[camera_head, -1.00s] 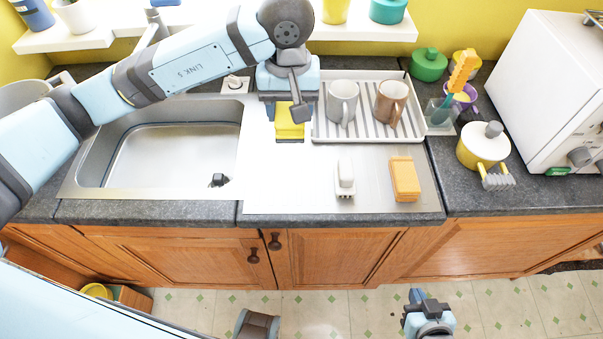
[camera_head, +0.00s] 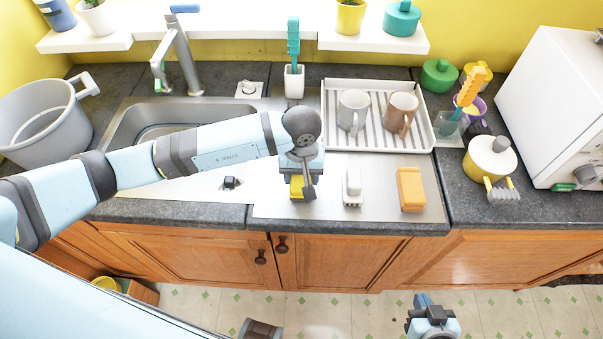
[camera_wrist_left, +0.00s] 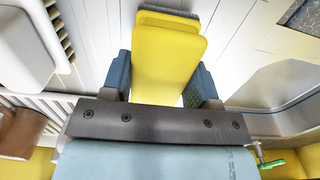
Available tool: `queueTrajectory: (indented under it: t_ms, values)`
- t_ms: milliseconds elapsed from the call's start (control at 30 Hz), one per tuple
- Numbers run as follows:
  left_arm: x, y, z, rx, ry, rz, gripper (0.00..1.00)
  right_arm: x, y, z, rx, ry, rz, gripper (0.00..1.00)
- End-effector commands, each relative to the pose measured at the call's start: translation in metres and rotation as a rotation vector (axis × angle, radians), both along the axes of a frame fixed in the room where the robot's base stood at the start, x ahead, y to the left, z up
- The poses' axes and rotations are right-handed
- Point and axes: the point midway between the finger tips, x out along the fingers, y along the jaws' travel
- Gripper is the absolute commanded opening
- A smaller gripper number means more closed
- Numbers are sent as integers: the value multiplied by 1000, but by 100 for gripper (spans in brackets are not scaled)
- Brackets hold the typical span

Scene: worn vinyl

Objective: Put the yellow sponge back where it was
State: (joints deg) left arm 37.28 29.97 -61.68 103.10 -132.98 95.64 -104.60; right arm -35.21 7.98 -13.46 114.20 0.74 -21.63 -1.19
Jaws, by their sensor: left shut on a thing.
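The yellow sponge (camera_head: 296,187) is held between the fingers of my left gripper (camera_head: 303,189), over the steel drainboard (camera_head: 325,207) left of a white brush (camera_head: 353,184). The arm and gripper hide much of it in the head view. In the left wrist view the sponge (camera_wrist_left: 165,62) sits between the two blue fingers of my left gripper (camera_wrist_left: 163,80), its broad face showing. I cannot tell whether it touches the steel. My right gripper (camera_head: 431,312) is low at the bottom of the head view, away from the counter; its jaws are unclear.
An orange sponge (camera_head: 410,189) lies right of the brush. Behind stands a white dish rack (camera_head: 377,141) with a grey mug (camera_head: 353,110) and a brown mug (camera_head: 400,112). A teal-handled brush in a holder (camera_head: 293,80) stands behind my gripper. The sink (camera_head: 128,135) is left.

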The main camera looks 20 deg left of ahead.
Motion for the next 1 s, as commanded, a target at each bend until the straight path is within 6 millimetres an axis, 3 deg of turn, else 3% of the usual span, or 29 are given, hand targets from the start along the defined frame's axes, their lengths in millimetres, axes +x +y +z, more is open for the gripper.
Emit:
queueTrajectory:
  t_ms: [433,467,567,833,1000]
  values:
    - [0,0,-12,0,-1,-1,36,0,-1,-5,-1,0,0,0]
    - [0,0,-10,0,-1,-1,59,0,-1,-4,-2,1,0,0]
    - [0,0,-10,0,-1,0,80,0,-1,-3,-2,1,0,0]
    - [0,0,-9,0,-1,0,80,0,-1,-2,-1,0,0,0]
    - [2,0,3,-1,-4,0,80,1,0,0,0,-4,0,0]
